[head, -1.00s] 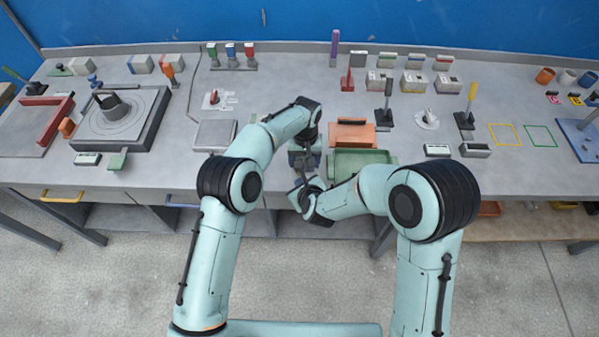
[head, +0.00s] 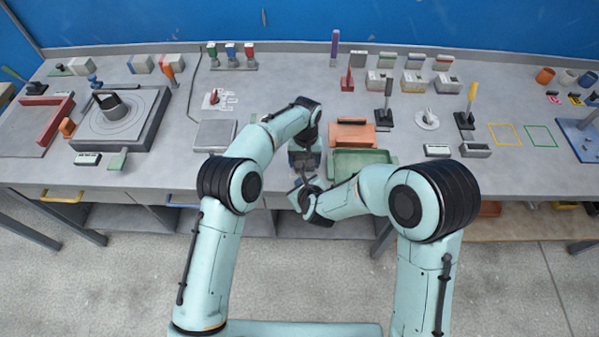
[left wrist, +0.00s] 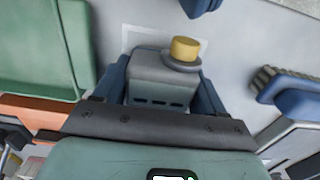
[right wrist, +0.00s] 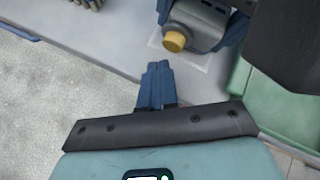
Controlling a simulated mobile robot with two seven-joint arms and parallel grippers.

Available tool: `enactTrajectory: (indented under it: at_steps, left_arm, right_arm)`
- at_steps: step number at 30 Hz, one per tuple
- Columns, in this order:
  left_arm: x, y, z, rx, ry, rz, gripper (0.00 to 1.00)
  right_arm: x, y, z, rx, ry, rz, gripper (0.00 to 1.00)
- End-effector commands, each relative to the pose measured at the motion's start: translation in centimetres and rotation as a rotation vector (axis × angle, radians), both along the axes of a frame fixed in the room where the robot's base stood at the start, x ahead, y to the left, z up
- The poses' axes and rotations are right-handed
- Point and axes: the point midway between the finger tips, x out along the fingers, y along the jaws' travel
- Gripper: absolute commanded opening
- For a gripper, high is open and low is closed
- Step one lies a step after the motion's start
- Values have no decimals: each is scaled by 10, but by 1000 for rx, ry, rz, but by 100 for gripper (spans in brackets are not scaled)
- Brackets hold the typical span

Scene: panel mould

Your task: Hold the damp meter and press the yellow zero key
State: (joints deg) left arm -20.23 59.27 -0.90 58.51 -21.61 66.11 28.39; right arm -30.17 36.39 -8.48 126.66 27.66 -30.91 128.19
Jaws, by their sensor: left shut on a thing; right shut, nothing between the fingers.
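The damp meter is a small grey box (left wrist: 160,80) with slots on its face and a round yellow zero key (left wrist: 185,48) on one end. My left gripper (head: 304,158) is shut on it, with blue fingers along both sides in the left wrist view. My right gripper (right wrist: 157,68) is shut and empty. In the right wrist view its fingertips are just short of the yellow key (right wrist: 174,40), with a visible gap. A blue fingertip of it shows at the top of the left wrist view (left wrist: 205,5). In the head view the arms largely hide the meter.
A green tray (head: 363,162) and an orange tray (head: 352,135) lie just right of the grippers. A blue-backed brush (left wrist: 290,98) lies close by in the left wrist view. The bench's front edge is near. A grey plate (head: 214,135) lies to the left.

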Motion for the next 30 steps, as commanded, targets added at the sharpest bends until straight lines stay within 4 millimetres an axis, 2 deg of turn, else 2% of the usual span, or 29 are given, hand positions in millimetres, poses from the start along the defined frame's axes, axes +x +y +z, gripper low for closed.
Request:
enactTrajectory:
  at_steps: [16,30]
  left_arm:
    - [0,0,1,-1,-2,0,28]
    - [0,0,1,-1,-2,0,28]
  right_arm:
    - [0,0,0,0,0,0,0]
    - [8,0,0,1,1,1,0]
